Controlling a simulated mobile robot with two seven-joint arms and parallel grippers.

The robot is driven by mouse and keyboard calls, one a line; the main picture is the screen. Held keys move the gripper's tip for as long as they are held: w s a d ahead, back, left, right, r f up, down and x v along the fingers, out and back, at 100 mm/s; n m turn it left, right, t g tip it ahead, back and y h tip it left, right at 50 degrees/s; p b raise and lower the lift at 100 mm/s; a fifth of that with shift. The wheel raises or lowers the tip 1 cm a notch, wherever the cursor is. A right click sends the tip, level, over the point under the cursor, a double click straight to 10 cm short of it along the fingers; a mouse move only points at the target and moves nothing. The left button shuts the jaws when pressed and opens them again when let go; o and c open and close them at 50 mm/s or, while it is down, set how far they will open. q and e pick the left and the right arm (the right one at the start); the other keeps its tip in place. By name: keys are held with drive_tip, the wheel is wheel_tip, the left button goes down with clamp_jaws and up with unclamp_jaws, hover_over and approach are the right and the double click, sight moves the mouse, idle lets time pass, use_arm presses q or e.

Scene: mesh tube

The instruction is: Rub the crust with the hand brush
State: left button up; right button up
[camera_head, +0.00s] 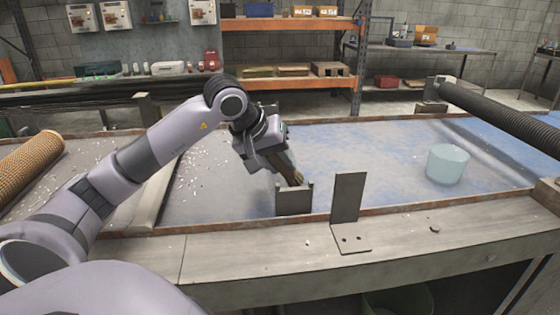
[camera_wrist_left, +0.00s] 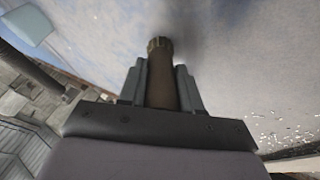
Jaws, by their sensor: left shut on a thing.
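My left gripper (camera_head: 284,158) is over the middle of the shallow bench tray, tilted down and to the right. It is shut on the brown hand brush (camera_head: 291,172), whose lower end is just above or behind a small upright metal bracket (camera_head: 294,200). In the left wrist view the brush (camera_wrist_left: 160,70) sticks out between the two fingers (camera_wrist_left: 160,85), with a dark shadow near its tip. I cannot tell whether it touches the tray floor. No crust shows clearly; white flecks (camera_head: 200,172) lie scattered on the tray floor. My right gripper is not in view.
An orange mesh tube (camera_head: 28,162) lies at the left. A dark ribbed tube (camera_head: 500,115) lies at the right, near a pale blue cylinder (camera_head: 447,164). A taller metal bracket (camera_head: 349,205) stands on the front rim. The tray floor between is clear.

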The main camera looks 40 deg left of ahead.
use_arm(q)
drive_tip(key=shift+s+d, duration=0.25)
drive_tip(key=shift+d, duration=0.1)
wheel_tip(320, 180, up, 3)
drive_tip(key=shift+s+f+p, duration=0.1)
drive_tip(key=shift+f+p, duration=0.05)
drive_tip(key=shift+p, duration=0.5)
drive_tip(key=shift+r, duration=0.25)
drive_tip(key=shift+r+p, duration=0.75)
drive_tip(key=shift+r, duration=0.05)
drive_tip(key=shift+r+p, duration=0.95)
drive_tip(key=shift+r, duration=0.65)
